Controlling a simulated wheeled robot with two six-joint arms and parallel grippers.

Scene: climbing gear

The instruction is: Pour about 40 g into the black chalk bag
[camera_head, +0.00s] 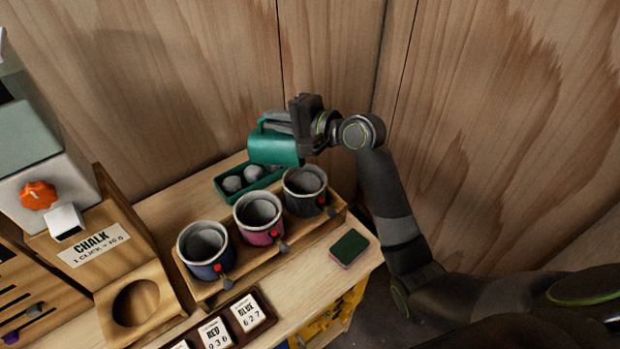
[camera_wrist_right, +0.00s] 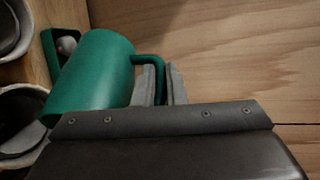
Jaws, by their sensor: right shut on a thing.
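A green cup with a handle (camera_head: 272,149) is held in the air above the back of the table, over a green tray. My right gripper (camera_head: 296,122) is shut on the cup's handle. The right wrist view shows the cup (camera_wrist_right: 95,72) tilted, with its handle between the fingers (camera_wrist_right: 160,82). What is inside the cup is hidden. The black chalk bag (camera_head: 305,194) stands at the right end of a row in a wooden holder, just below and right of the cup. Its inside looks pale grey. My left gripper is not in view.
A pink bag (camera_head: 259,219) and a blue bag (camera_head: 206,251) share the wooden holder (camera_head: 213,291). The green tray (camera_head: 225,193) holds round grey balls. A green and pink sponge (camera_head: 349,248) lies right. A chalk dispenser with an orange knob (camera_head: 38,195) stands left. Number cards (camera_head: 247,312) lie in front.

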